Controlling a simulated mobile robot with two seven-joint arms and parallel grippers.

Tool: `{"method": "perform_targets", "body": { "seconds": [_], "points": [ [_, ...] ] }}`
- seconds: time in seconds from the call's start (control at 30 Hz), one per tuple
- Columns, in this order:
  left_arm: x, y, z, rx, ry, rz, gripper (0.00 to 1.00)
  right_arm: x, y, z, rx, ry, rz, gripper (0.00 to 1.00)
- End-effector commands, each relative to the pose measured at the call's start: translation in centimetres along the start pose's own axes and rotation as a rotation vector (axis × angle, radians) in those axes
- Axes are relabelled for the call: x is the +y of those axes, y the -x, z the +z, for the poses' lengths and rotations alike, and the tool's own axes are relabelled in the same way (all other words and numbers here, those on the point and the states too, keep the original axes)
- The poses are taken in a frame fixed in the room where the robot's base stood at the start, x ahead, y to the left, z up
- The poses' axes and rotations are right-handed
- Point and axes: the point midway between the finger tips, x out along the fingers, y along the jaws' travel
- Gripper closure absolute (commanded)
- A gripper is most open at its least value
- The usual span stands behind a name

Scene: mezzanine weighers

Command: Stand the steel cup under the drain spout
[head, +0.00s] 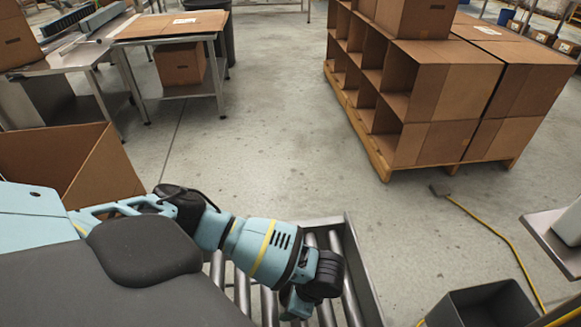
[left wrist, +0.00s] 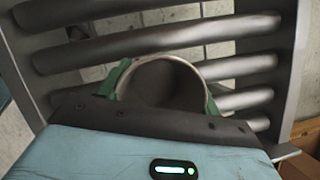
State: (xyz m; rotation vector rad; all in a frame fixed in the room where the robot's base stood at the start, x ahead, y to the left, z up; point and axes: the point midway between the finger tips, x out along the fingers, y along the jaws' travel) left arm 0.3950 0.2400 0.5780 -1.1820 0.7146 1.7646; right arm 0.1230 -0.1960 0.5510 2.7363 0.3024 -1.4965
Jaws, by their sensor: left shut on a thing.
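My left gripper (head: 296,303) is low over the metal roller conveyor (head: 348,262) in the head view, pointing down, its fingertips mostly hidden by my own wrist. In the left wrist view the green fingers of this gripper (left wrist: 166,88) are shut on the steel cup (left wrist: 165,80), one on each side. I look into the cup's round open mouth; its rim is pale metal and its inside is dark. The cup is not visible in the head view. Whether its base touches the rollers cannot be told. I see no drain spout in either view. My right gripper is not in view.
An open cardboard box (head: 98,168) stands at left. A work table (head: 172,27) is behind it. A pallet of stacked cartons (head: 440,85) stands at upper right. A dark bin (head: 485,303) and a yellow cable (head: 497,236) are at lower right. The middle floor is clear.

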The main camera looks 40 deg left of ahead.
Motion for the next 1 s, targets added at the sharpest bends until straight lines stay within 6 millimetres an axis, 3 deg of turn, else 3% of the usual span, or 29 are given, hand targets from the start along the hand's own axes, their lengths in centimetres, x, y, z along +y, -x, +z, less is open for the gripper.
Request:
{"method": "perform_targets", "body": {
  "seconds": [0.03, 0.17, 0.6, 0.63, 0.77, 1.0],
  "points": [
    [0.4, -1.2, -0.5, -0.003, -0.006, 0.005, 0.61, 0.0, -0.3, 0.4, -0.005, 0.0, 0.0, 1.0],
    [0.4, -2.4, -1.0, -0.002, -0.005, 0.004, 0.61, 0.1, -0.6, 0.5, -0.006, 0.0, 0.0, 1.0],
    [0.4, -2.8, -1.2, -0.001, -0.004, 0.004, 0.61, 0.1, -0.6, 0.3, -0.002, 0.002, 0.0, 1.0],
    [0.4, -2.9, -1.2, -0.001, -0.004, 0.004, 0.35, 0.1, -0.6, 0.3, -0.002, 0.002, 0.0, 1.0],
    [0.4, -2.8, -1.2, -0.001, -0.004, 0.004, 0.18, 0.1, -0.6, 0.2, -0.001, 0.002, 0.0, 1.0],
    [0.4, -2.8, -1.2, -0.001, -0.004, 0.004, 0.15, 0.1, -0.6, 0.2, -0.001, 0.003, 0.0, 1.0]
  ]
}}
